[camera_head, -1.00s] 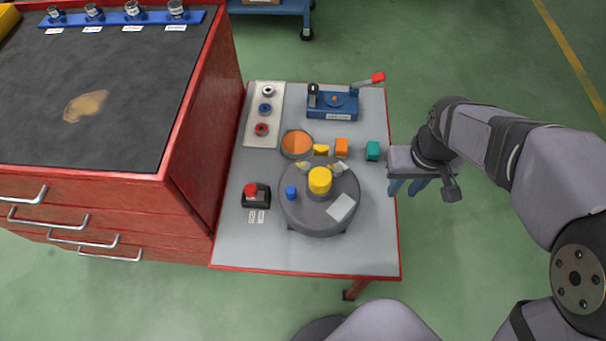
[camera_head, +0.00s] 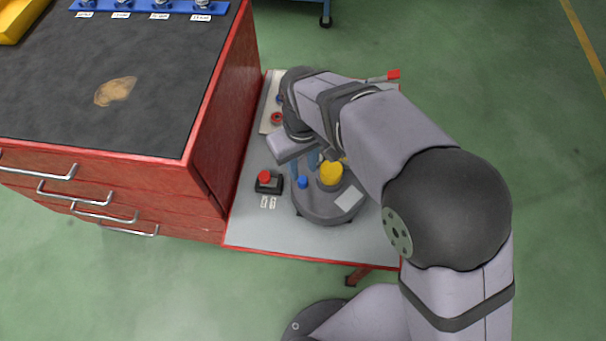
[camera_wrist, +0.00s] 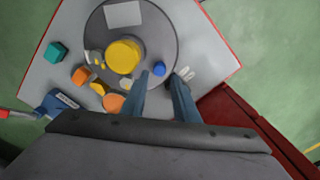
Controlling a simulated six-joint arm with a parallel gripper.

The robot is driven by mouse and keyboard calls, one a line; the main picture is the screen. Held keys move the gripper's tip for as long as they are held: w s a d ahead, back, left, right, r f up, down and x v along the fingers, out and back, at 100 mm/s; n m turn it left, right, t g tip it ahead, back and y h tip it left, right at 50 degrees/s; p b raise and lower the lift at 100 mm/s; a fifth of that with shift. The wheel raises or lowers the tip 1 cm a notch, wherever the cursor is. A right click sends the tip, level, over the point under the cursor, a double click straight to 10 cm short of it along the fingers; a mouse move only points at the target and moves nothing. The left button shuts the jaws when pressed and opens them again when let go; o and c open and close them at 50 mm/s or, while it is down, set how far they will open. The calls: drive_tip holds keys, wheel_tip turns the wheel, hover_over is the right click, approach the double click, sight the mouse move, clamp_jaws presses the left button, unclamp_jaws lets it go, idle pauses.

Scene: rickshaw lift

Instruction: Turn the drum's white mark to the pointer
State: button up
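The drum is a grey disc (camera_head: 322,214) on the table, with a yellow hub (camera_head: 331,173), a blue peg (camera_head: 303,182) and a pale square patch (camera_head: 348,198) on top. In the wrist view, the disc (camera_wrist: 160,35), hub (camera_wrist: 125,55), peg (camera_wrist: 158,68) and patch (camera_wrist: 123,13) also show. My gripper (camera_head: 304,167) is over the drum's far left edge, fingers pointing down. In the wrist view, the open fingers (camera_wrist: 161,77) have a gap, and the peg shows just beyond it. I cannot tell whether they touch it. I cannot pick out the pointer.
A red button box (camera_head: 268,183) stands left of the drum. A teal block (camera_wrist: 56,50), orange block (camera_wrist: 80,75), orange dish (camera_wrist: 113,102) and blue fixture (camera_wrist: 62,101) lie around it. The red cabinet (camera_head: 225,110) rises at left. The table's front strip is clear.

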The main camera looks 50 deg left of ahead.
sight(303, 180)
drive_tip(key=shift+f, duration=3.1)
clamp_jaws()
